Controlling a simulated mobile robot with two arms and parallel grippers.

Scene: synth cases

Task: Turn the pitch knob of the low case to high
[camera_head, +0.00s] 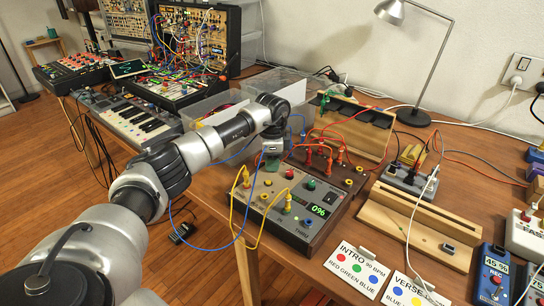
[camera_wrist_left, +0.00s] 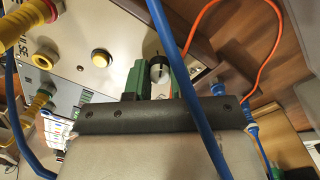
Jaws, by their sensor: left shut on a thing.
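The low case (camera_head: 270,207) is a grey panel in a dark wooden frame at the front of the table. My left gripper (camera_head: 272,160) points down at the case's far left corner. In the left wrist view my gripper (camera_wrist_left: 153,78) has its green fingers shut on a small black and white knob (camera_wrist_left: 158,68). The knob's label and its setting cannot be read. In the head view the gripper hides this knob. My right gripper is not in view.
A blue cable crosses in front of my left gripper in the wrist view. Yellow cables (camera_head: 239,212) arch over the case's front left. A wooden stand (camera_head: 420,225), paper cards (camera_head: 357,265) and a lamp (camera_head: 414,117) are to the right. A keyboard (camera_head: 132,118) stands further left.

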